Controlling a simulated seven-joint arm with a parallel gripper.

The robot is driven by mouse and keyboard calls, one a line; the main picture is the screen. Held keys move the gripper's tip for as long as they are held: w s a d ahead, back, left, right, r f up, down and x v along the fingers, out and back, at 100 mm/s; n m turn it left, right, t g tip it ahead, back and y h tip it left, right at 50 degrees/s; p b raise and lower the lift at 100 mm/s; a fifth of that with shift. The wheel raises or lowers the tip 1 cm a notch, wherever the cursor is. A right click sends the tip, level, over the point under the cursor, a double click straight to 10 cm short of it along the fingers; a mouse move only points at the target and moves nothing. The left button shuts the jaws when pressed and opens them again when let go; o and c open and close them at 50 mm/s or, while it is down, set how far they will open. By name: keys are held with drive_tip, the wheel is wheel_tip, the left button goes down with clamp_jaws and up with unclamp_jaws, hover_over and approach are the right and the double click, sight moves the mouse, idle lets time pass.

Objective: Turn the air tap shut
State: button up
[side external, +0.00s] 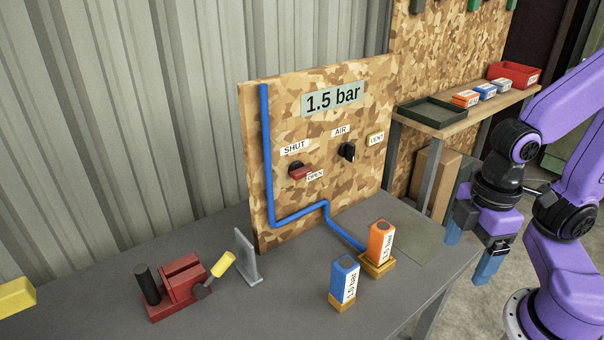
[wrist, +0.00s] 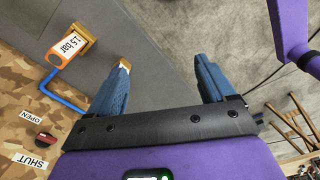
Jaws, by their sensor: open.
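The tap with a red handle (side external: 301,172) is on the upright camouflage board (side external: 268,130). A SHUT label (side external: 294,148) sits above it and an OPEN label (side external: 315,175) at its right. The handle points right, towards OPEN. The red handle also shows at the lower left of the wrist view (wrist: 45,138). A black knob (side external: 347,151) sits to its right, below an AIR label (side external: 341,131) and left of a VENT label (side external: 376,139). My gripper (side external: 471,252) is open and empty, right of the bench and apart from the board; its blue fingers show in the wrist view (wrist: 164,66).
An orange block (side external: 380,242) and a blue block (side external: 344,278) stand on the bench (side external: 290,300) before the board. A blue pipe (side external: 268,165) runs down the board towards the orange block. A red vise (side external: 178,290) and grey upright plate (side external: 246,256) stand left.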

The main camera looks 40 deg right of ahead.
drive_tip(key=w+a+f+m+t+y, duration=0.1)
drive_tip(key=w+a+f+m+y, duration=0.4)
drive_tip(key=a, duration=0.4)
drive_tip(key=m+t+h, duration=0.5)
drive_tip(key=m+t, duration=0.2)
drive_tip(key=t, duration=1)
approach(304, 174)
drive_tip(key=w, duration=0.9)
drive_tip(key=shift+w+a+r, duration=0.1)
drive_tip(key=shift+w+r, duration=0.05)
drive_tip(key=shift+w, duration=0.15)
drive_tip(key=c, duration=1.1)
